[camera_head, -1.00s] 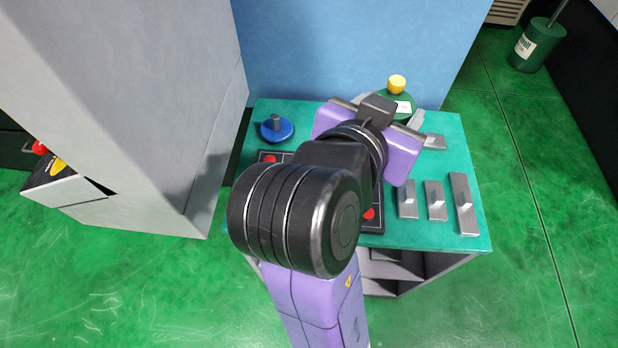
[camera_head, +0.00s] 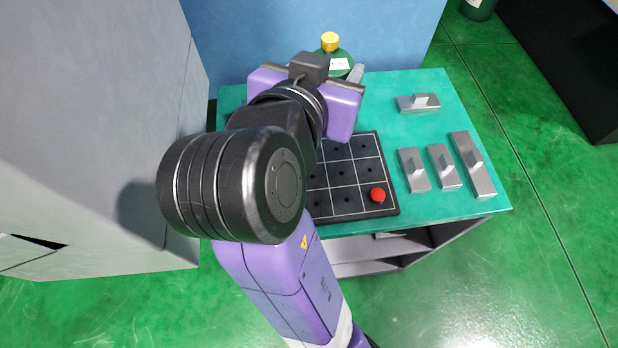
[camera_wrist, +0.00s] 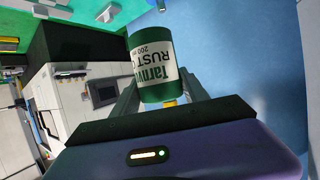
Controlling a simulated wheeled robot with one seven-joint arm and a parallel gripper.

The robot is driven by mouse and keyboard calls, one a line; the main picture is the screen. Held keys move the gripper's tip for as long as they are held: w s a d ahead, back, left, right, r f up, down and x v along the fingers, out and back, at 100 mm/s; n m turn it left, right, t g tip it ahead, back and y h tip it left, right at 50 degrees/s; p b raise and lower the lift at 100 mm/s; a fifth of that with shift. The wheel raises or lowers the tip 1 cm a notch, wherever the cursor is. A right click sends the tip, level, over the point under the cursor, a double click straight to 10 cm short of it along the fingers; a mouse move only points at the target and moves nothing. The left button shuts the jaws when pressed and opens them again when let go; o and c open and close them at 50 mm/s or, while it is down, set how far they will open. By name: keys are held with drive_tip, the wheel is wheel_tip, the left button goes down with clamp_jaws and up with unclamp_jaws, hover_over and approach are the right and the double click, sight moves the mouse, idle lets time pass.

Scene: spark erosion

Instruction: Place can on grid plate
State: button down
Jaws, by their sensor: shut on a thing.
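The can (camera_head: 341,66) is green with a yellow cap and a white label. It shows beyond my wrist at the back of the teal table. In the wrist view, the can (camera_wrist: 146,52) sits between the two grey fingers of my gripper (camera_wrist: 160,90), which is shut on it. The yellow cap end points toward my palm. The grid plate (camera_head: 388,205) is black with white lines and dark holes. It lies on the table in front of my gripper, and its left part is hidden by my arm.
Grey metal blocks (camera_head: 442,167) stand in a row right of the plate, with another block (camera_head: 418,102) behind them. The teal table (camera_head: 390,85) has free room at back right. A blue wall (camera_head: 400,35) rises behind, and a grey cabinet (camera_head: 100,130) stands left.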

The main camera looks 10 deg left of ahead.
wheel_tip(320, 180, down, 3)
drive_tip(key=shift+r+b, duration=0.1)
drive_tip(key=shift+b, duration=0.55)
hover_over(322, 175)
wheel_tip(322, 175, down, 19)
drive_tip(key=shift+f, duration=0.15)
drive_tip(key=shift+f, duration=0.2)
drive_tip(key=c, duration=0.6)
unclamp_jaws()
drive_tip(key=shift+r, duration=0.15)
drive_tip(key=shift+s+a+r, duration=0.1)
drive_tip(key=shift+s, duration=0.05)
drive_tip(key=b+v, duration=0.1)
drive_tip(key=v, duration=1)
drive_tip(key=shift+s+r, duration=0.2)
drive_tip(key=shift+s, duration=0.15)
